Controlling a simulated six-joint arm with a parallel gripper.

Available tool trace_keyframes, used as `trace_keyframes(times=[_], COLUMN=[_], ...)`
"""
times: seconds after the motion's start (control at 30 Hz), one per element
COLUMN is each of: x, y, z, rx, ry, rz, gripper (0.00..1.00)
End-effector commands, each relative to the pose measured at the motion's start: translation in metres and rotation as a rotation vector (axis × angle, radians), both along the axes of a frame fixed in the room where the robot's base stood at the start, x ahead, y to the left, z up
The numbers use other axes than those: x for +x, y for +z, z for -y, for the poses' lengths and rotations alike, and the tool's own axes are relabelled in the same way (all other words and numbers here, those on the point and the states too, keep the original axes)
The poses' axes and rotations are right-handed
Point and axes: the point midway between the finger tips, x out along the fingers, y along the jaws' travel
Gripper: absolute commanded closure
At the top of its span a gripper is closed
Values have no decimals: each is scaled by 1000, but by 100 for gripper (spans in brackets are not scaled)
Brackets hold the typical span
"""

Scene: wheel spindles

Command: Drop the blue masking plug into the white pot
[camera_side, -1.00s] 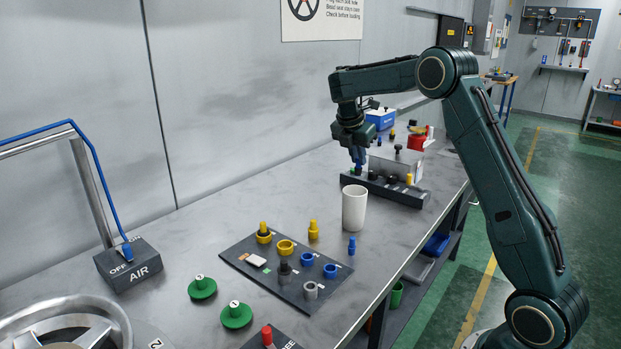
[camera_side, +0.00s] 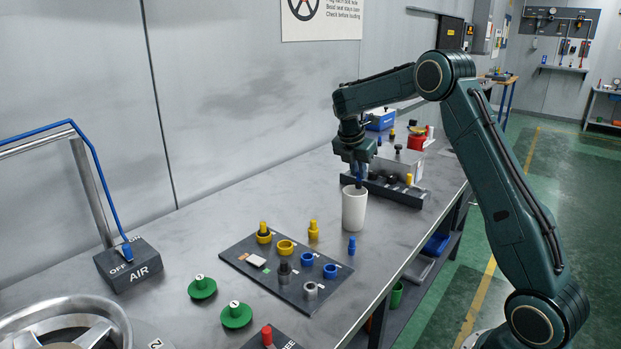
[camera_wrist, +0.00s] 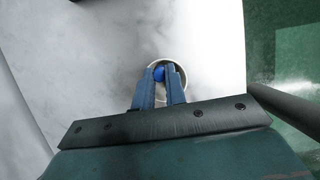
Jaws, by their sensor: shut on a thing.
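The white pot (camera_side: 354,212) stands upright on the grey bench, in front of the dark rack. My gripper (camera_side: 358,182) is right above the pot's mouth, pointing down, with its fingertips at about rim height. In the wrist view my gripper (camera_wrist: 159,75) is shut on the blue masking plug (camera_wrist: 158,74), which shows between the fingertips inside the ring of the pot's rim (camera_wrist: 184,68). In the side view the held plug is hidden by the fingers and the rim. Another blue plug (camera_side: 352,246) stands on the bench, in front of the pot.
A dark board (camera_side: 262,276) with yellow, blue and grey cups lies front left of the pot. The dark rack (camera_side: 398,192) with several plugs stands close behind it. Green discs (camera_side: 236,316) lie nearer the front. Bare bench lies left of the pot.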

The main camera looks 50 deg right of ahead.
Motion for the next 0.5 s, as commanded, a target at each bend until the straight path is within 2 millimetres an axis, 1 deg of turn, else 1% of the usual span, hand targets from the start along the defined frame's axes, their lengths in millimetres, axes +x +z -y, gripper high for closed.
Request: trace_keyframes(times=[0.1, 0.2, 0.5], x=[-1, 0, 0], y=[-8, -12, -14], z=[0, 0, 0], rx=[1, 1, 1], ry=[-1, 0, -1], rz=[-2, 0, 1], gripper=[100, 100, 100])
